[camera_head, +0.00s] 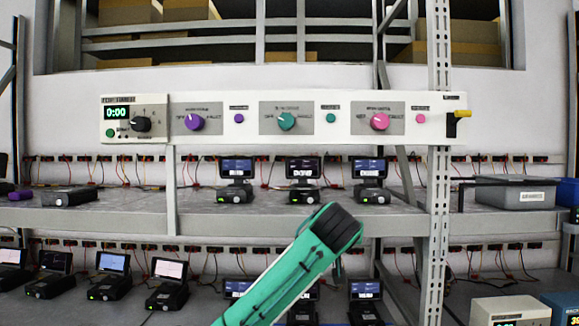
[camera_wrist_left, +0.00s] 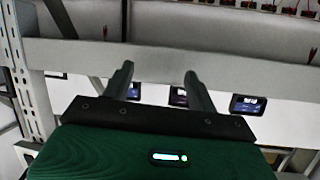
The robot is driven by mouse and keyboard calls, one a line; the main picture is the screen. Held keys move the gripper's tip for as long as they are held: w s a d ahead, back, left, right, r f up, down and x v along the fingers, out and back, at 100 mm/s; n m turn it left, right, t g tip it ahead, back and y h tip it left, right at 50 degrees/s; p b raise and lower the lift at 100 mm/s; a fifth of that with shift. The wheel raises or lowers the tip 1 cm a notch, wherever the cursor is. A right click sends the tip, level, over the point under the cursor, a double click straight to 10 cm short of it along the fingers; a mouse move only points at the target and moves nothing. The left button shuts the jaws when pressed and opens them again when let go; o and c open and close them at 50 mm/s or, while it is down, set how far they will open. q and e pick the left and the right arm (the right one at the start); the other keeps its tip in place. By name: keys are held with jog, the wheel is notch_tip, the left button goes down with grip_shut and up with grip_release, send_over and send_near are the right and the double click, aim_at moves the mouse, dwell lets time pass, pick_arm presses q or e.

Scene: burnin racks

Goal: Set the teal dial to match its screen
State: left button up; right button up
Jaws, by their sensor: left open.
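The teal dial (camera_head: 286,121) sits on a grey plate in the middle of the long white panel (camera_head: 350,99); its labels are too small to read. Below it on the shelf stands a device with a small lit screen (camera_head: 303,168), whose text I cannot read. In the left wrist view my left gripper (camera_wrist_left: 159,70) is open and empty, fingers apart, facing the shelf edge. My right gripper is out of view.
The panel also bears a timer reading 0:00 (camera_head: 117,112), a black dial (camera_head: 141,124), a purple dial (camera_head: 194,121), a pink dial (camera_head: 379,121) and a yellow-black handle (camera_head: 457,122). A metal post (camera_head: 438,180) stands right. Shelves hold several devices and a grey bin (camera_head: 515,194).

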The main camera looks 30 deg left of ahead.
pick_arm(q)
jog(key=s+a+r+n+t+y, duration=0.1)
jog(key=s+r, duration=0.3)
jog(key=r, duration=0.4)
jog(key=s+r+n+y, duration=0.1)
jog(key=s+r, duration=0.3)
jog(key=r, duration=0.4)
jog(key=n+y, duration=0.2)
jog(key=n, duration=0.1)
send_near(286, 121)
jog(key=shift+t, duration=0.4)
jog(key=p+x, duration=0.7)
jog(key=p, duration=0.1)
jog(key=shift+w+a, duration=0.1)
jog(key=shift+a, duration=0.05)
jog(key=shift+w+a+f+p, duration=0.25)
jog(key=shift+w+a+p, duration=0.2)
jog(key=shift+w, duration=0.2)
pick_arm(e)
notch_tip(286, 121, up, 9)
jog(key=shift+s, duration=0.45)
pick_arm(q)
jog(key=c, duration=1)
